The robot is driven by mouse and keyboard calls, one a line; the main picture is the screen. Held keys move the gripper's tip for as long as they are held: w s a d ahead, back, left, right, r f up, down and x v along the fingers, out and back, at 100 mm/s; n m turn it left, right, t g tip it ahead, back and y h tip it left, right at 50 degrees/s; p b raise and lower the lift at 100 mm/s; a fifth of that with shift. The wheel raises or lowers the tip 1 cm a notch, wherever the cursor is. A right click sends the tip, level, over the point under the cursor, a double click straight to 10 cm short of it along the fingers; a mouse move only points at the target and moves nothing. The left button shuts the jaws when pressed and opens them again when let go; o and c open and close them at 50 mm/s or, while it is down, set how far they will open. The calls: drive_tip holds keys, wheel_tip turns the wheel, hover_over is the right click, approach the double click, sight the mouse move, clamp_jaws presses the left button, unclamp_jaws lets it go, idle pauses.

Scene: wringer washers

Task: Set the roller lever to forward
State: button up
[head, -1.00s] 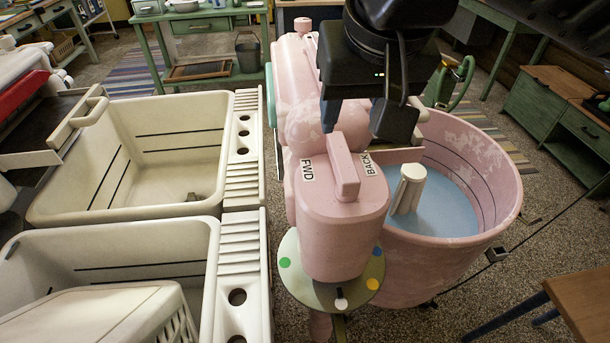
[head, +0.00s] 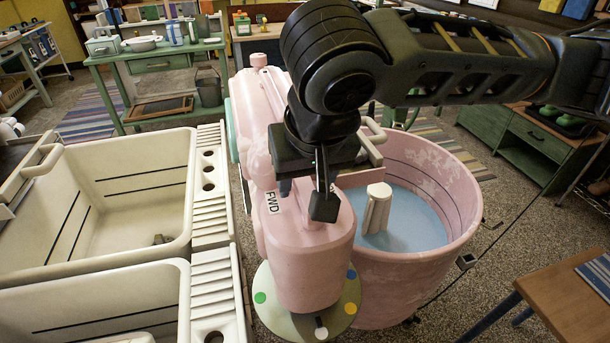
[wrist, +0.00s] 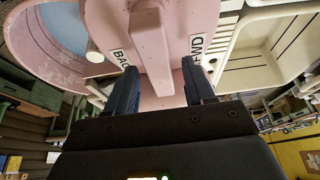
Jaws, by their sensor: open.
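The pink wringer head (head: 311,262) stands between the pale sinks and the pink tub (head: 455,180). The roller lever is a pink bar on its top; it shows in the wrist view (wrist: 151,50). It lies between the BACK label (wrist: 121,58) and the FWD label (wrist: 196,44), roughly midway. In the head view my gripper hides most of the lever, and the FWD label (head: 272,203) shows to its left. My gripper (head: 305,198) is open over the lever. In the wrist view its two fingers (wrist: 160,75) are on either side of the bar, apart from it as far as I see.
Pale double sinks (head: 212,230) stand close on the left. A disc with coloured dots (head: 268,312) sits below the wringer head. The tub holds bluish water and a pale agitator (head: 377,208). A wooden table (head: 555,290) is at front right.

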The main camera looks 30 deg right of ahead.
clamp_jaws()
idle(0.3)
